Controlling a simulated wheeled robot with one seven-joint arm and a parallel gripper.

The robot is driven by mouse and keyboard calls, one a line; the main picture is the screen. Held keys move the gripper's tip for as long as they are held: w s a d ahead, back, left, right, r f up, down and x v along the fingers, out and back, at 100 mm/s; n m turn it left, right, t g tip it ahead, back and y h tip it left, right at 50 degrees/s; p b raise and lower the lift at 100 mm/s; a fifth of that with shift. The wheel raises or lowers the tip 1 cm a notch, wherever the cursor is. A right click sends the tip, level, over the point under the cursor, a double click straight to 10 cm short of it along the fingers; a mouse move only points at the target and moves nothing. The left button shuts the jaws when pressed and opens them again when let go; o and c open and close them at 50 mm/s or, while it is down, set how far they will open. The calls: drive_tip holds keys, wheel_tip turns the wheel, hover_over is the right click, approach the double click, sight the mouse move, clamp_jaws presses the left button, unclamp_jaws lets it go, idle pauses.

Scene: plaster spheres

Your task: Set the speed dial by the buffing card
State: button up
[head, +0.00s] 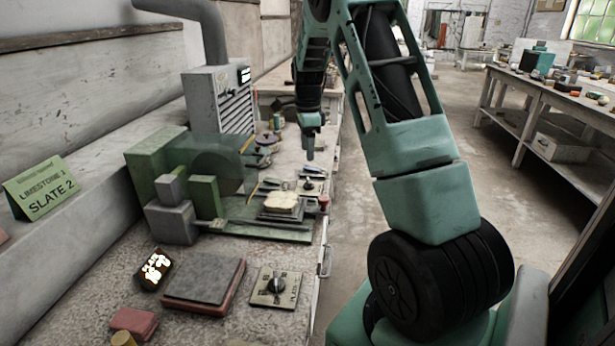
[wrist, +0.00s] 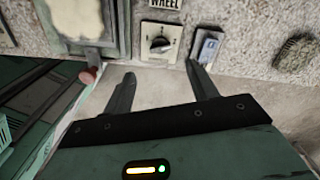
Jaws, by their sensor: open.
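A green card (head: 40,188) stands on the left ledge; it reads LIMESTONE and SLATE 2, and the digit after LIMESTONE is hard to read. In the wrist view a square dial plate (wrist: 158,43) with a dark knob sits under a WHEEL label; its marks are too small to read. My gripper (wrist: 162,73) is open and empty, fingers pointing toward that plate and apart from it. In the head view my gripper (head: 310,152) hangs over the bench. A second dial plate (head: 270,288) with a black knob lies nearer. A pale stone slab (head: 284,204) rests on the green machine.
The green machine (head: 152,162) with a translucent guard stands mid-bench. A red-tipped lever (wrist: 88,75) is left of the wheel dial; a small blue-and-white item (wrist: 207,46) and a brush (wrist: 296,52) are right. A grey pad (head: 205,281) and a dark block (head: 153,269) lie nearer.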

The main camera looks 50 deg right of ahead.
sight(307, 180)
wheel_tip(307, 180, down, 10)
drive_tip(key=shift+r, duration=0.1)
drive_tip(key=shift+a, duration=0.1)
drive_tip(key=c, duration=1)
